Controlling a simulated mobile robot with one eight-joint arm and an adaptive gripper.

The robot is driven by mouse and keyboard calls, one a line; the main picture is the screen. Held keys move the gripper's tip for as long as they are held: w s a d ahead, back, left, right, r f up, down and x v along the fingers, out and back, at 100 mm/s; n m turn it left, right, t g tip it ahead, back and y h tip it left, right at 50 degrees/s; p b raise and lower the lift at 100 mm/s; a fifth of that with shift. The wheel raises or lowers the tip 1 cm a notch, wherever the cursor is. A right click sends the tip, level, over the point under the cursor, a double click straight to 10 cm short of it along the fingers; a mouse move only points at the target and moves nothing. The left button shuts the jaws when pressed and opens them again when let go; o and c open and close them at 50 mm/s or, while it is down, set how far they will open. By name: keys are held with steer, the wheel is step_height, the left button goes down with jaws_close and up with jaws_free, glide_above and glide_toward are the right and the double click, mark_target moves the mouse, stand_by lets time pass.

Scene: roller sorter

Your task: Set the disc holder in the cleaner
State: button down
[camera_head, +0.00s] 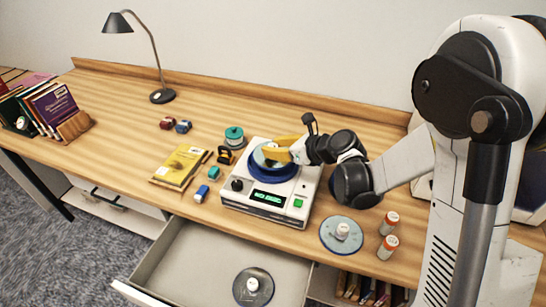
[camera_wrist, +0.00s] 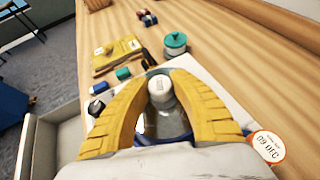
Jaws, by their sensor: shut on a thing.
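The cleaner (camera_head: 262,208) is a white box on the desk with a green-lit display, a dark knob, a green button and a round blue basin (camera_head: 282,175) on top. My gripper (camera_head: 277,152), with yellow fingers, is over the basin. It is shut on the white knob of a disc holder (camera_wrist: 161,91), and the grey disc (camera_head: 259,158) shows at the left of the fingers. In the wrist view the knob stands between both fingertips (camera_wrist: 160,85), with blue around the disc below. Whether the disc touches the basin cannot be told; the fingers hide part of it.
Another disc with a white knob (camera_head: 342,234) lies right of the cleaner, beside two orange-capped bottles (camera_head: 388,223). One more disc (camera_head: 253,287) lies in the open drawer (camera_head: 195,270). A yellow book (camera_head: 180,166), a blue item (camera_head: 201,193) and a teal-lidded jar (camera_head: 234,137) stand left and behind.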

steer(key=shift+f+b, duration=0.55)
steer(key=shift+f, duration=1.1)
steer(key=shift+f, duration=0.1)
steer(key=shift+f, duration=0.15)
steer(key=c, duration=1.2)
jaws_free()
steer(key=shift+r, duration=0.2)
